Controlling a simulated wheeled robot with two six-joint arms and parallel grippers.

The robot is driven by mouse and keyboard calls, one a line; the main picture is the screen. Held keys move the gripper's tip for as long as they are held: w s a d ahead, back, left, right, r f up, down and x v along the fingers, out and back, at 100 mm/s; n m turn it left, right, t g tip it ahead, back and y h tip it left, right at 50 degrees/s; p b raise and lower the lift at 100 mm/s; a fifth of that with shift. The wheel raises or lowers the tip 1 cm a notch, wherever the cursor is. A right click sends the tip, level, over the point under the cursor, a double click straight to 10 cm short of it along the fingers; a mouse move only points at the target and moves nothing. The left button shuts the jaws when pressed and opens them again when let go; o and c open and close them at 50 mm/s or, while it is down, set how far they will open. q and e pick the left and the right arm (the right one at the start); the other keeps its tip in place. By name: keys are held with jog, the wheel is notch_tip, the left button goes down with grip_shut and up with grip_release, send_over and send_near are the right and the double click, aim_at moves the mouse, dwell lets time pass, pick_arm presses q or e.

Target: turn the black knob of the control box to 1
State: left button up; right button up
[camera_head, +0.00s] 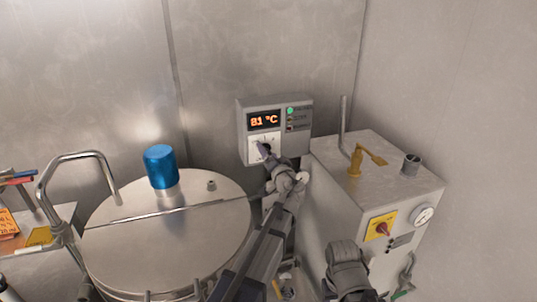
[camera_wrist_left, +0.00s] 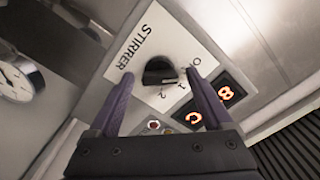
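The control box (camera_head: 243,130) is a grey box on the back wall with an orange display reading about 81 °C. Its white STIRRER plate (camera_wrist_left: 142,38) carries the marks 0, 1 and 2 and the black knob (camera_wrist_left: 160,71). I cannot tell which mark the knob points at. My left gripper (camera_head: 264,152) is at the plate, partly covering it in the head view. In the left wrist view the purple fingers (camera_wrist_left: 158,76) are open, one on each side of the knob, with visible gaps.
A round steel vessel (camera_head: 120,250) with a blue cap (camera_head: 160,166) stands left of my left arm. A grey cabinet (camera_head: 335,205) with a yellow-plated red switch (camera_head: 382,229) and a gauge (camera_head: 422,216) stands close on the right. A bent steel pipe (camera_head: 85,155) rises at far left.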

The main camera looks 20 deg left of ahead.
pick_arm(q)
grip_shut()
dwell(0.5)
jog(key=m, duration=0.4)
jog(key=shift+m, duration=2.4)
jog(key=shift+o, duration=0.3)
grip_release()
jog(key=v, duration=0.8)
